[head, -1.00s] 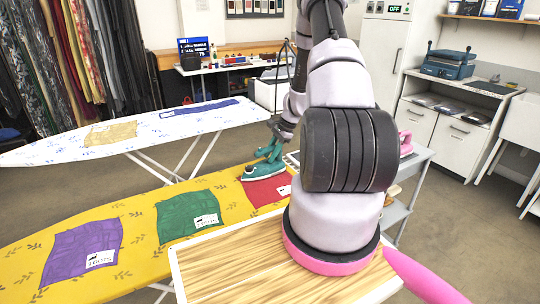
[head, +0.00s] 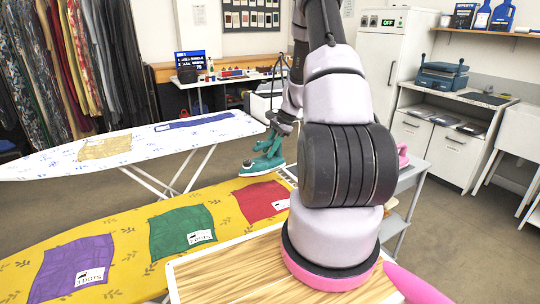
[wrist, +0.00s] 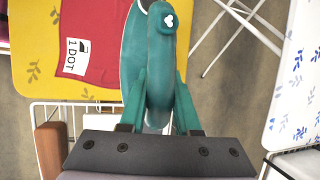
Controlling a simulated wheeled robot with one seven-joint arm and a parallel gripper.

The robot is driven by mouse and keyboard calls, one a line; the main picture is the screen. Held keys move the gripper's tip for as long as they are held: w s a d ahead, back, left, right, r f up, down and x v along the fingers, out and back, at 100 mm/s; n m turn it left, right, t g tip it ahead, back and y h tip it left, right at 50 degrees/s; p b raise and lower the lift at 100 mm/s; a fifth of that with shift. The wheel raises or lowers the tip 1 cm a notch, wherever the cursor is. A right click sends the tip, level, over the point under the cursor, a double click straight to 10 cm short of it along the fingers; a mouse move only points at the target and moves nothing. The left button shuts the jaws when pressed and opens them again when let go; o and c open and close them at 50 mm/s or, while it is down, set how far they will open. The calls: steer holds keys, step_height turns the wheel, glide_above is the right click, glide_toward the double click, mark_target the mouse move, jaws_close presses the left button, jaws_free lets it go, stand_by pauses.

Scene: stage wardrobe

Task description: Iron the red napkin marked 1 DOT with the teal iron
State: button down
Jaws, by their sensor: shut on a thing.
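My gripper (wrist: 160,98) is shut on the handle of the teal iron (wrist: 156,45), its two fingers on either side of it. In the head view the iron (head: 262,165) hangs in the air by the far edge of the yellow ironing board (head: 130,222). The red napkin (head: 258,203) lies on that board, just below the iron in the picture. In the wrist view the napkin (wrist: 98,20) is left of the iron, with its label 1 DOT readable, and the iron hides part of its right side.
A green napkin (head: 178,228) and a purple napkin (head: 72,262) lie on the same board. A white ironing board (head: 150,140) with folded cloths stands behind. A wooden-topped surface (head: 235,265) is in front; a pink iron (head: 403,155) shows partly behind my arm.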

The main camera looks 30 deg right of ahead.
steer(key=shift+r, duration=1.4)
